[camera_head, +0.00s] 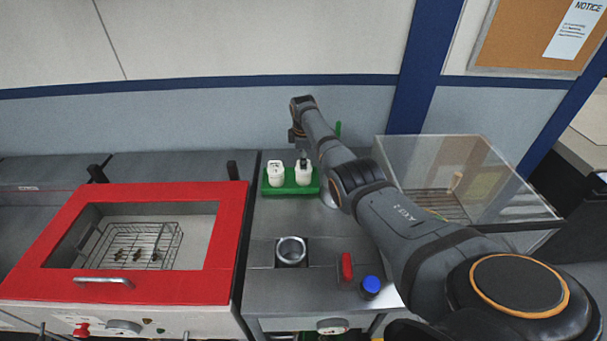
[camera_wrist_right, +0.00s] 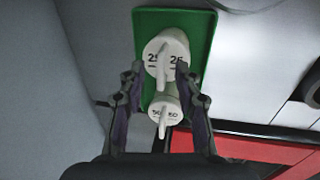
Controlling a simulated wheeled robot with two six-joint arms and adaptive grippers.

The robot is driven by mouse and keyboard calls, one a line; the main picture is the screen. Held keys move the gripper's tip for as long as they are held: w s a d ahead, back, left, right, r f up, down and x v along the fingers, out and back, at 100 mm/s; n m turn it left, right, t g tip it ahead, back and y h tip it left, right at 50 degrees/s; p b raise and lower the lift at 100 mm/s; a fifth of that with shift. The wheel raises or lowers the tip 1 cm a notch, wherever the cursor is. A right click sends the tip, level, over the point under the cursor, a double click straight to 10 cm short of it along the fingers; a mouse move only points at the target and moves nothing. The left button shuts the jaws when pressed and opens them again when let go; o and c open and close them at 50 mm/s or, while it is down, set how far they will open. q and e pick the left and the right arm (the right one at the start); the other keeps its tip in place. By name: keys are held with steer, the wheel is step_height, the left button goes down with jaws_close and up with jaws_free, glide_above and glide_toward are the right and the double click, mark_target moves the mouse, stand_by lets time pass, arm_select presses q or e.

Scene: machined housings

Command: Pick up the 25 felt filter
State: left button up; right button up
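The 25 felt filter (camera_wrist_right: 166,58) is a white round part with a raised fin on top and "25" on both sides. It sits in a green tray (camera_wrist_right: 203,30); in the head view it is the right-hand white part (camera_head: 303,175). A smaller-looking white part marked 50 (camera_wrist_right: 166,112) sits beside it, and shows at left in the head view (camera_head: 275,174). My right gripper (camera_wrist_right: 160,70) is open above the tray, its fingertips apart on either side of the 25 filter's near part. Contact cannot be told. My left gripper is out of view.
A red-framed machine (camera_head: 226,240) with a wire basket (camera_head: 130,245) stands left. A round metal cup (camera_head: 291,250), a red part (camera_head: 346,266) and a blue-capped part (camera_head: 371,285) are on the grey counter. A clear-walled box (camera_head: 420,165) stands right of the tray.

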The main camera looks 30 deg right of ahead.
steer(key=shift+s+r, duration=0.1)
steer(key=shift+c, duration=1.3)
jaws_close()
